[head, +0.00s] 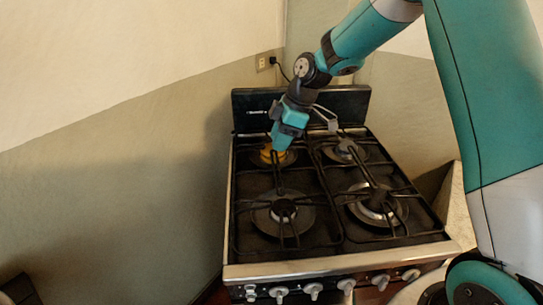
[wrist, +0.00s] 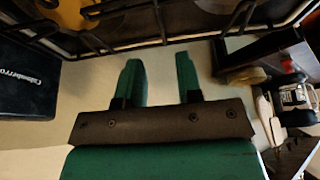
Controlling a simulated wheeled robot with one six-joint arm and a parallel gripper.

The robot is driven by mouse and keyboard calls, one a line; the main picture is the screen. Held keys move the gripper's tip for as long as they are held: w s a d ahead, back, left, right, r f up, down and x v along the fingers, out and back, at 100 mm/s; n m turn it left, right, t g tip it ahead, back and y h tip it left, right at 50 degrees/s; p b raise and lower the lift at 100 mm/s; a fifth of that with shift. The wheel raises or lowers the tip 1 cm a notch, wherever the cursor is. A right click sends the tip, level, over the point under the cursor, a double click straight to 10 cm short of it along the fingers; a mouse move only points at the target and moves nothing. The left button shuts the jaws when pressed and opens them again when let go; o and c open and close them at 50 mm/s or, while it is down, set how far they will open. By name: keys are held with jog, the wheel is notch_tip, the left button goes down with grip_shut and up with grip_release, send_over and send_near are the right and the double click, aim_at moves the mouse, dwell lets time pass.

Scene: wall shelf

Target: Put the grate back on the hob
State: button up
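The hob (head: 350,250) has two black wire grates side by side. The left grate (head: 236,215) lies over the left burners; the right grate (head: 424,210) lies over the right burners. I cannot tell whether either is fully seated. My gripper (head: 279,143) points down over the back of the left grate, by the back left burner. In the wrist view my gripper (wrist: 160,68) has its two green fingers apart, with nothing visible between them. Black grate bars (wrist: 150,42) cross the top of that view, near the fingertips. Contact cannot be made out.
A yellow-orange thing (head: 267,153) shows at the back left burner. The hob's black back panel (head: 350,105) rises behind my gripper. A wall (head: 130,200) is at the left. A socket (head: 262,63) with a plug and cord is above. Knobs (head: 313,290) line the front.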

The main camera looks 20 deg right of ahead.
jog(key=s+a+r+m, duration=0.2)
jog(key=s+a+r, duration=0.15)
jog(key=s, duration=0.25)
jog(key=s+a+r+m, duration=0.1)
jog(key=s+a+r, duration=0.2)
jog(key=s+r, duration=0.25)
jog(key=s+a+r+m+g, duration=0.1)
jog(key=s+m, duration=0.4)
jog(key=s, duration=1.4)
jog(key=shift+s+a, duration=0.25)
jog(key=shift+a, duration=0.4)
jog(key=shift+r, duration=0.1)
